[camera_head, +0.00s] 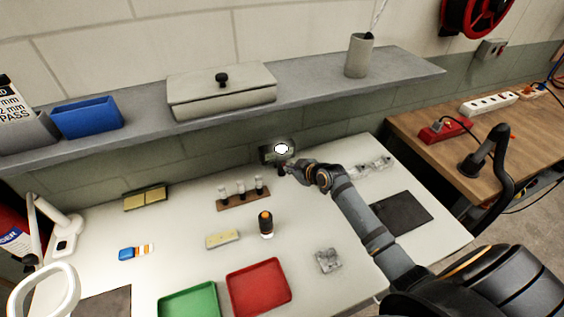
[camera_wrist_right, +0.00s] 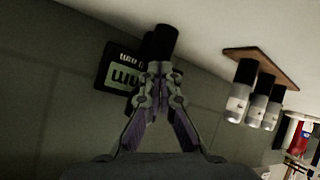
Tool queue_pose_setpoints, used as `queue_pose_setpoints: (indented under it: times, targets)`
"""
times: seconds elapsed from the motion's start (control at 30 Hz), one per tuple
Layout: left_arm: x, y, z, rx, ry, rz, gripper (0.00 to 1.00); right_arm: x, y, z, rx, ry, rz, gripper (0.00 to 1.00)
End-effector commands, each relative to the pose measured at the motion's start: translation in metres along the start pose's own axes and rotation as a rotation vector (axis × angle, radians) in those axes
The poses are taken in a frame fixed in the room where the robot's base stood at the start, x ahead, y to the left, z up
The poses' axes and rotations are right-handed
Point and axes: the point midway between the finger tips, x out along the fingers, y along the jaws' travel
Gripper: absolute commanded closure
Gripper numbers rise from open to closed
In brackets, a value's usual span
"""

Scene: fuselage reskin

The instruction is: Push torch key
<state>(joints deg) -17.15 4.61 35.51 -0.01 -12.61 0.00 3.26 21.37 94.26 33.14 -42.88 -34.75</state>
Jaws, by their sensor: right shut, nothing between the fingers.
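A small dark panel (camera_head: 265,154) stands against the wall at the back of the bench, with a bright white spot (camera_head: 282,148) at its right. In the right wrist view it appears as a black-framed unit (camera_wrist_right: 108,72) with a pale display. A short black cylinder (camera_wrist_right: 160,41) is just beyond my fingertips there; I cannot tell if they touch. My right gripper (camera_head: 289,168) is shut and empty in front of the panel, also seen in the wrist view (camera_wrist_right: 160,70). I cannot tell which part is the torch key.
A wooden rack with several small bottles (camera_head: 243,193) stands left of my right gripper. A red tray (camera_head: 258,287) and a green tray (camera_head: 189,303) lie at the front. A grey shelf (camera_head: 310,85) overhangs the back. A dark mat (camera_head: 402,212) lies at right.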

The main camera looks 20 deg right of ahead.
Motion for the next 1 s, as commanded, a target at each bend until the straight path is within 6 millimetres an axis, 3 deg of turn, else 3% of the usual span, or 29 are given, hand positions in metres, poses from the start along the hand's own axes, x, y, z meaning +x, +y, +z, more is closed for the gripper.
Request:
queue_pose_setpoints:
  times: [0.63, 1.0]
  targets:
    - [0.001, 0.001, 0.001, 0.0, -0.001, 0.001, 0.6, 0.002, 0.001, -0.001, 0.001, 0.0, 0.0, 1.0]
    - [-0.009, 0.0, 0.0, 0.0, -0.001, 0.001, 0.6, -0.008, -0.004, 0.004, 0.0, 0.0, 0.0, 1.0]
